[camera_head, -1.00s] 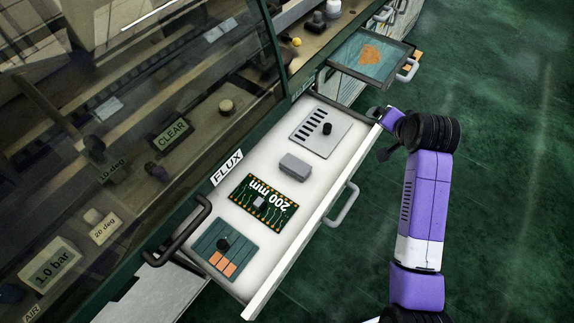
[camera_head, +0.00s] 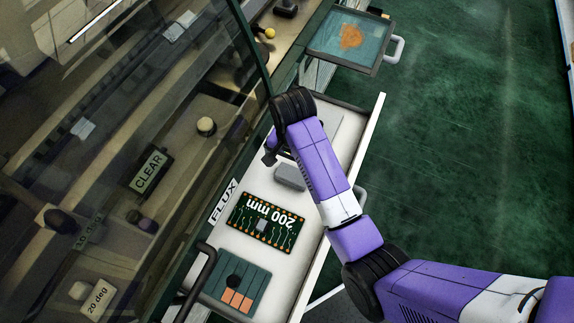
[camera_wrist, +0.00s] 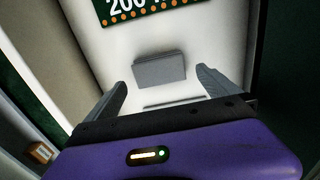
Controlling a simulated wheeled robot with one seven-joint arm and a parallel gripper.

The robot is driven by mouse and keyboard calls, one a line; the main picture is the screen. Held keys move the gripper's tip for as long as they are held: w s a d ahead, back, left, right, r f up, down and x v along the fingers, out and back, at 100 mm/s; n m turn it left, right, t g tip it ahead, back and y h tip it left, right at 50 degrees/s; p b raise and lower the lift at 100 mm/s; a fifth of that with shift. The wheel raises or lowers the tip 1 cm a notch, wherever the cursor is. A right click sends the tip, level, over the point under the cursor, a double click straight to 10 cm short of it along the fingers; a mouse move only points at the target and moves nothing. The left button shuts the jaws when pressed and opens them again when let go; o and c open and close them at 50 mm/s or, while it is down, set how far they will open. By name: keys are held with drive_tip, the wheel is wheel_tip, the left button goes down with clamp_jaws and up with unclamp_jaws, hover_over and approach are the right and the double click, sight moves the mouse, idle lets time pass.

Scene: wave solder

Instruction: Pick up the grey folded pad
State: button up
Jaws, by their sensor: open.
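The grey folded pad (camera_head: 290,177) lies in the white open drawer (camera_head: 270,258), partly hidden behind my arm in the head view. In the wrist view the pad (camera_wrist: 159,70) lies flat on the white drawer floor, ahead of my fingers and between their lines. My gripper (camera_wrist: 162,90) is open and empty, one finger to each side, with the pad a little beyond the fingertips. In the head view my gripper (camera_head: 272,154) is mostly hidden by my wrist and shows just beside the pad.
A green circuit board marked 200 mm (camera_head: 266,221) lies near the pad. A teal panel with orange blocks (camera_head: 237,282) lies further down the drawer. A grey slotted plate (camera_head: 328,128) is partly behind my arm. A glass-fronted cabinet stands to the left, and a tray (camera_head: 349,43) sticks out beyond.

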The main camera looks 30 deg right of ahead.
sight(293, 174)
drive_tip(key=f, duration=0.4)
drive_tip(key=f+p, duration=0.1)
drive_tip(key=f, duration=0.2)
drive_tip(key=shift+d+f, duration=0.1)
drive_tip(key=shift+d, duration=0.3)
drive_tip(key=c, duration=1.1)
